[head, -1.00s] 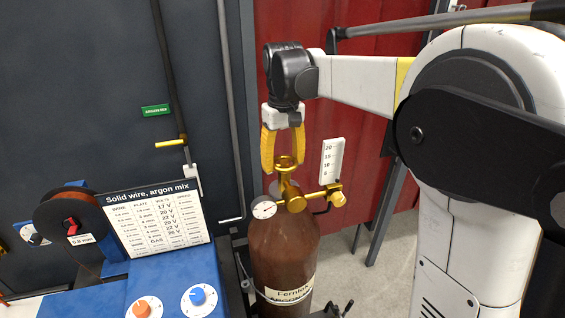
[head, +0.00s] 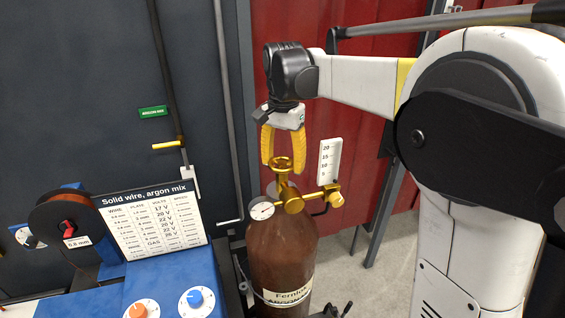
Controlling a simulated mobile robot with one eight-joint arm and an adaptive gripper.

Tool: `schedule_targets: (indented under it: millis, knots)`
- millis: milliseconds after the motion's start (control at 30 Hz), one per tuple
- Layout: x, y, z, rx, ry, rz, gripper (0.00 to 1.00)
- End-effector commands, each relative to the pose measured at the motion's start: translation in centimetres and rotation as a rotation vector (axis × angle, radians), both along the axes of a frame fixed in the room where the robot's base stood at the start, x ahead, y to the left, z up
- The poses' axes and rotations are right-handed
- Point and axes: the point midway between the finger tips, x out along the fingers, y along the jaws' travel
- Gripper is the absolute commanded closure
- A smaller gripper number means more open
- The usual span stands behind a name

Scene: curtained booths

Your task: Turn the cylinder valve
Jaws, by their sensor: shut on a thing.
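A brown gas cylinder (head: 282,250) stands upright in the middle of the head view, with a paper label on its front. On its top is a brass valve with a round handwheel (head: 283,164). My gripper (head: 283,160) points straight down from above, its yellow fingers shut on the handwheel, one on each side. A brass regulator (head: 292,203) with a round white gauge (head: 261,211) sits below the handwheel. The far side of the handwheel and the exact finger contact are hard to make out.
A flow scale (head: 329,161) stands close right of the valve. A blue welding machine (head: 175,285) with knobs, a wire spool (head: 68,228) and a settings chart (head: 150,222) is at lower left. A red curtain (head: 350,90) hangs behind. Grey floor shows at right.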

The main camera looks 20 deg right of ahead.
Motion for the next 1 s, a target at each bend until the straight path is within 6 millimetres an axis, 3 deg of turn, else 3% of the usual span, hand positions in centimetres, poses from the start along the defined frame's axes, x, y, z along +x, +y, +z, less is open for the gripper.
schedule_targets:
  millis: [500,1000]
  knots:
    - [-0.22,-0.16,0.03,0.001,-0.001,-0.421,0.71]
    - [-0.31,-0.19,0.04,0.001,-0.001,-0.565,0.71]
